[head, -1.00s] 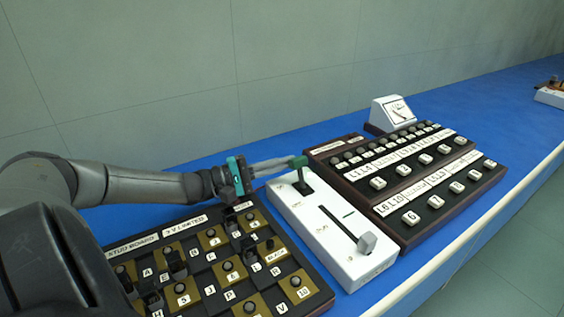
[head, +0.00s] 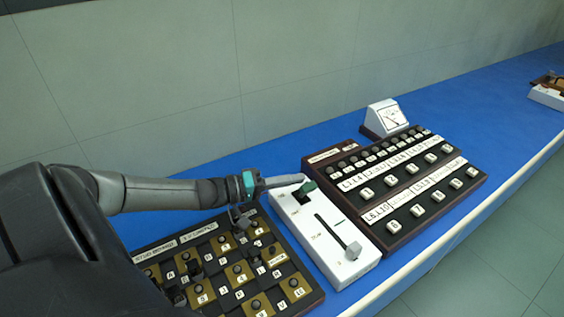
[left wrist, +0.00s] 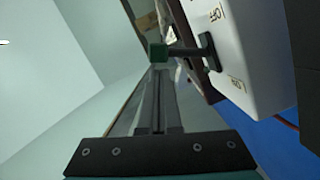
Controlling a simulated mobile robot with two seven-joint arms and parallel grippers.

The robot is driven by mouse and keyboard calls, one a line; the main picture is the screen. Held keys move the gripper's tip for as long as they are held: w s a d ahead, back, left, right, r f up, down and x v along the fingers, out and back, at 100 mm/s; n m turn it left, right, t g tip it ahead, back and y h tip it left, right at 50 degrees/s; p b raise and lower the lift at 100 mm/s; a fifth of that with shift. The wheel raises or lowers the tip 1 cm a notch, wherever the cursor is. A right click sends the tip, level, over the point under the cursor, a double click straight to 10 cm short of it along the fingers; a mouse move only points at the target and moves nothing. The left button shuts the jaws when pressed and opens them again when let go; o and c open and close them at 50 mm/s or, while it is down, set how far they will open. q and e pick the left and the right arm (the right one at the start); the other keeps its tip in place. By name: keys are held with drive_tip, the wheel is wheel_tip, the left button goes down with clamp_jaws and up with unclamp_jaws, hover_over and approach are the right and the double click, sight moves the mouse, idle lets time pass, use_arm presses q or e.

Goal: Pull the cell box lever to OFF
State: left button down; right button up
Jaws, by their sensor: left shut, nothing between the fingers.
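The white cell box (head: 343,258) stands on the blue bench. Its lever, with a green handle (head: 308,186), rises from a dark slot near the far end. In the left wrist view the green handle (left wrist: 156,52) sticks out from the box face (left wrist: 258,60), between the OFF label (left wrist: 217,14) and the ON label (left wrist: 236,84). My left gripper (head: 301,179) is shut and empty, its fingertips right at the handle. The fingers (left wrist: 157,73) point at the handle in the wrist view; whether they touch it I cannot tell. My right gripper is not in view.
A grey slider knob (head: 353,250) sits on the box's near half. A stud board (head: 311,298) lies left, under my left arm. A dark panel with white labels (head: 396,232) stands close on the right, a white meter (head: 387,116) behind it.

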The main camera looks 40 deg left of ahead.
use_arm(q)
drive_tip(key=shift+d, duration=0.3)
drive_tip(key=shift+s, duration=0.1)
idle(0.4)
drive_tip(key=p+v, duration=0.3)
drive_tip(key=v, duration=1.2)
drive_tip(key=shift+a, duration=0.15)
drive_tip(key=shift+f, duration=0.1)
